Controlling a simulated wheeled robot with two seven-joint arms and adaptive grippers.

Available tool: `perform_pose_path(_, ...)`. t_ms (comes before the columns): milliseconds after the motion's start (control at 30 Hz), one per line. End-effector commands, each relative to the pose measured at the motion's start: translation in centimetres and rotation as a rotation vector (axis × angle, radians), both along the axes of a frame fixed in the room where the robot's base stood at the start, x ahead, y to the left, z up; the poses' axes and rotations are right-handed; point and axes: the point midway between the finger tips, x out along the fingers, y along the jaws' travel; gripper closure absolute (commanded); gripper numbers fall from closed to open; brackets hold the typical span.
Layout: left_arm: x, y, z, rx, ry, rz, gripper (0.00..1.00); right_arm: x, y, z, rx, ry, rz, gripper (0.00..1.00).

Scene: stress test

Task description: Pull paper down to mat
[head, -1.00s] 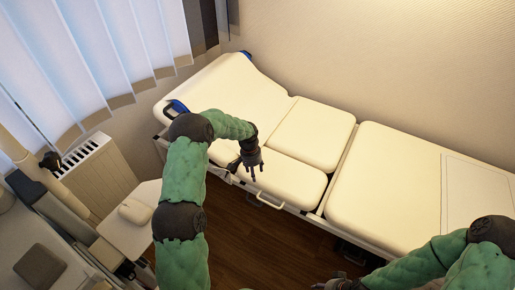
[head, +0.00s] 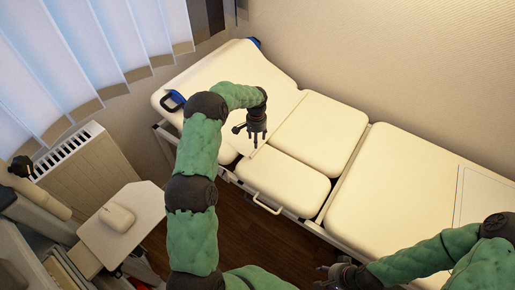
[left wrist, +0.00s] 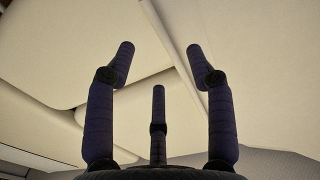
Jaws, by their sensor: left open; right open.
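A cream padded couch (head: 385,195) runs diagonally across the head view, from the raised upper-left end to the lower right. A pale, thin-edged rectangle (head: 487,198) lies flat on its right section; I cannot tell if it is the paper. No separate mat stands out from the couch pads. My left gripper (head: 256,142) is open and empty over the seam between the couch's left pads. In the left wrist view its three fingers (left wrist: 160,75) are spread, with cream pads beyond and nothing between them. My right gripper (head: 326,280) is open at the bottom, in front of the couch.
A small side table (head: 128,238) with a rounded cream object (head: 117,217) stands at lower left, near a radiator (head: 88,170). A metal handle (head: 266,204) sticks out from the couch front. Brown floor (head: 250,235) is clear between my arms.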

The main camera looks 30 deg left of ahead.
Motion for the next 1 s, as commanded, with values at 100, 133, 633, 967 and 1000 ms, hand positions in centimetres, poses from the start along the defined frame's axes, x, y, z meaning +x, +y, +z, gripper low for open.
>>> perform_pose_path(100,-0.1,-0.1,-2.6,-0.001,0.003,-0.001,0.46,0.1,0.0,-0.7,0.0,-0.001,0.0,0.54)
perform_pose_path(133,-0.1,-0.1,-3.2,-0.001,0.003,-0.002,0.46,0.1,0.0,-0.9,0.0,-0.001,0.0,0.54)
perform_pose_path(633,0.0,-0.1,-7.3,-0.001,0.001,-0.001,0.46,0.1,0.0,-1.7,0.0,-0.001,0.0,0.54)
perform_pose_path(967,0.0,-0.1,-7.3,-0.001,0.001,-0.001,0.8,0.1,0.0,-1.7,0.0,-0.001,0.0,0.54)
perform_pose_path(1000,0.0,-0.1,-7.3,-0.001,0.001,-0.001,0.91,0.1,0.0,-1.7,0.0,-0.001,0.0,0.54)
